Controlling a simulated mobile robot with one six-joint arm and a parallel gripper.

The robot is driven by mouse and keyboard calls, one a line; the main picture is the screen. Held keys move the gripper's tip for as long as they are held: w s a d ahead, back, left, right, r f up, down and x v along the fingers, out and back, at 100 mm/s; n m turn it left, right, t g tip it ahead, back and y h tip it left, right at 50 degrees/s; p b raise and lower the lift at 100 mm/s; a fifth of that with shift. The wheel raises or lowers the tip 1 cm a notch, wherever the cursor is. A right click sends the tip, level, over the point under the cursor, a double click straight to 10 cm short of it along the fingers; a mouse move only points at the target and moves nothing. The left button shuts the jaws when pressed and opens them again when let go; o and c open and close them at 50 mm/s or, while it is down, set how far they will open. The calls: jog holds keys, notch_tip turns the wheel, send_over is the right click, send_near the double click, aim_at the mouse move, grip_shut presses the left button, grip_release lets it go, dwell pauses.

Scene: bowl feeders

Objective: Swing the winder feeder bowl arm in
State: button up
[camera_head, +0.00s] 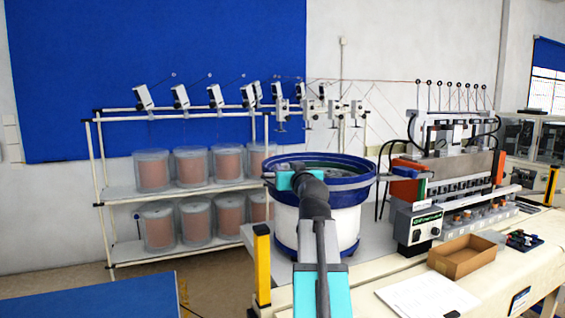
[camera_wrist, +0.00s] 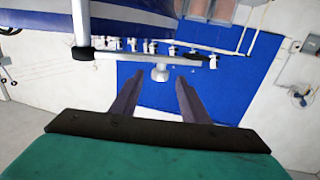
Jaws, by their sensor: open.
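The winder feeder bowl (camera_head: 362,186) is a blue, wide-rimmed bowl on a white drum, in the middle of the head view behind my arm. In the wrist view its blue side (camera_wrist: 135,14) fills the upper left. A pale post with a dark collar stands beside it, and a bar runs right from there to a round pale knob (camera_wrist: 160,67); this looks like the bowl arm. My gripper (camera_wrist: 157,80) is open and empty. The knob appears between its fingertips, and I cannot tell how far beyond them. In the head view my wrist hides part of the bowl and the fingers.
A rack (camera_head: 100,190) with several copper-coloured spools stands behind left. A yellow post (camera_head: 262,265) stands near my arm. At right are the winding machine (camera_head: 460,165), a control box (camera_head: 418,228), a cardboard box (camera_head: 465,257) and paper on the bench. A blue surface (camera_head: 95,297) lies front left.

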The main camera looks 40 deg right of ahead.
jog(key=p+x, duration=0.2)
jog(key=x, duration=0.6)
dwell(0.4)
grip_shut()
